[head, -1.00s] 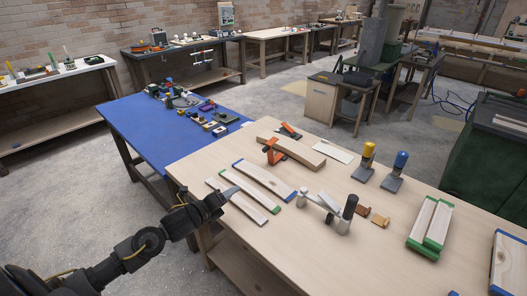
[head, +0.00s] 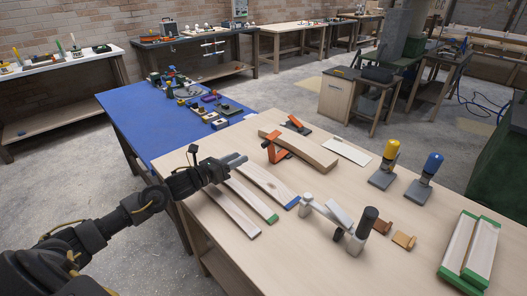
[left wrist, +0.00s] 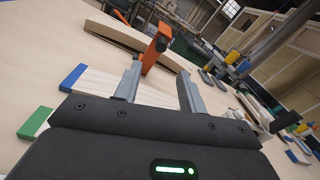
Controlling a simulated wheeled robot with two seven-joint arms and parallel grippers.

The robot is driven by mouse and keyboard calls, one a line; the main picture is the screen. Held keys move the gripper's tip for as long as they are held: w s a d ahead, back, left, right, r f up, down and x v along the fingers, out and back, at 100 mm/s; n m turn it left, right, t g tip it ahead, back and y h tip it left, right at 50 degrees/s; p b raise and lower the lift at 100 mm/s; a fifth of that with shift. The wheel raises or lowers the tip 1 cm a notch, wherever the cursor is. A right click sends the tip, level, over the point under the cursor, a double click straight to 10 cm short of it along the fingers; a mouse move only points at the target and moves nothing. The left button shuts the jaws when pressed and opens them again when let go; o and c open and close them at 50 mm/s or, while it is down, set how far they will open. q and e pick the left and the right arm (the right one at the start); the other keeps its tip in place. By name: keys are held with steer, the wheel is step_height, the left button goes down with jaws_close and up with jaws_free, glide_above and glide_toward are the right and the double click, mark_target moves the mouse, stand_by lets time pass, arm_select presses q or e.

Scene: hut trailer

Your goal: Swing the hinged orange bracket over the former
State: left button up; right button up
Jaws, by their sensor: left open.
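The orange bracket (head: 275,148) stands upright at the near side of the curved wooden former (head: 299,148) on the wooden table. In the left wrist view the bracket (left wrist: 155,48) shows ahead, between and beyond my fingertips, with the former (left wrist: 116,36) behind it to the left. A second orange piece (head: 297,125) lies at the former's far side. My left gripper (head: 240,158) is above the table's left part, short of the bracket and apart from it. In the left wrist view its two grey fingers (left wrist: 159,75) are spread with nothing between them. My right gripper is not in view.
Curved strips with blue (head: 292,202) and green (head: 272,218) ends lie below the left gripper. A grey-and-white clamp-like tool (head: 344,220), small orange-brown blocks (head: 403,240) and yellow- and blue-topped tools (head: 385,165) stand to the right. A blue table (head: 140,120) adjoins on the left.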

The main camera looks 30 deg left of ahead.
mark_target(262, 146)
arm_select(q)
steer(key=p+x, duration=0.3)
steer(key=x, duration=0.6)
steer(key=shift+w+r, duration=0.15)
steer(key=shift+r, duration=0.05)
steer(key=shift+w+d+f, duration=0.1)
steer(key=shift+w+d, duration=0.25)
steer(key=shift+w, duration=0.25)
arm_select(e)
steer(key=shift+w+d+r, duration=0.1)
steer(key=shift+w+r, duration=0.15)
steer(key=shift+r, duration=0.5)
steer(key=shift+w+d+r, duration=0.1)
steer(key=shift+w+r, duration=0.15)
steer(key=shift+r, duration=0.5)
arm_select(q)
steer(key=shift+c, duration=0.4)
jaws_close()
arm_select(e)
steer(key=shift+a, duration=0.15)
